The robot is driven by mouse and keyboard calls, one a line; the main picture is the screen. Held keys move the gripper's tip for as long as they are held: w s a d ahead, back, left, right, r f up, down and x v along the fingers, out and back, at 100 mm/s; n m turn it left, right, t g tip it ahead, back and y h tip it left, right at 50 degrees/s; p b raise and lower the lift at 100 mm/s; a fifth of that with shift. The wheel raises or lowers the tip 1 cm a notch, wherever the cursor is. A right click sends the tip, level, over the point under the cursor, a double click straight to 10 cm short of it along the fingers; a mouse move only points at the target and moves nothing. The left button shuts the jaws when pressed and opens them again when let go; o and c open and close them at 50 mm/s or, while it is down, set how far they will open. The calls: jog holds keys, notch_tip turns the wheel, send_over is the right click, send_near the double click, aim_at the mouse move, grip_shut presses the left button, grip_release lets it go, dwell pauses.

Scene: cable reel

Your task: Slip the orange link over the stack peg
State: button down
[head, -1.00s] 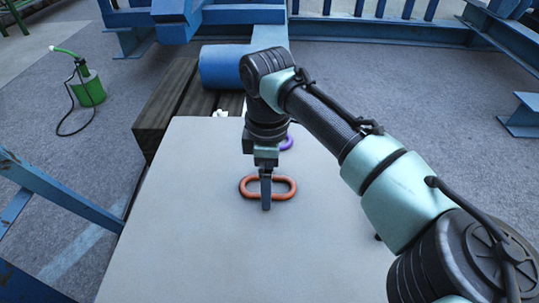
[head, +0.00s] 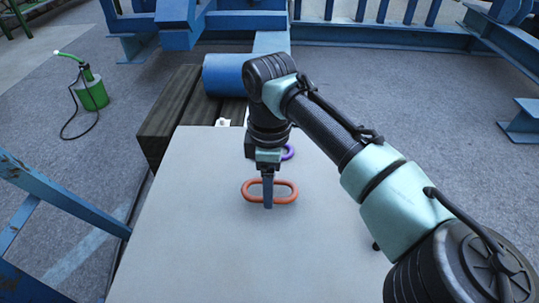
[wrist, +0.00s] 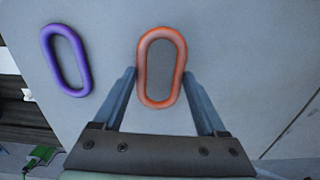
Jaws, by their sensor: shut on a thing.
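The orange link (head: 294,190) is an oval ring at or just above the pale tabletop; I cannot tell if it is clear of the surface. It also shows in the wrist view (wrist: 181,64), its long side running away from my wrist. My gripper (head: 267,205) points down over it. In the wrist view, my gripper (wrist: 160,72) has one finger on each long side of the link, shut on it. I cannot make out the stack peg; the arm covers part of the table.
A purple link (head: 291,151) lies farther back on the table (head: 190,230), partly behind my gripper; it shows left in the wrist view (wrist: 48,60). A small dark thing (head: 376,246) shows beside my arm. A blue cylinder (head: 222,75) lies beyond the table. The table's front left is clear.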

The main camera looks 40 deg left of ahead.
jog(key=shift+r+p, duration=2.45)
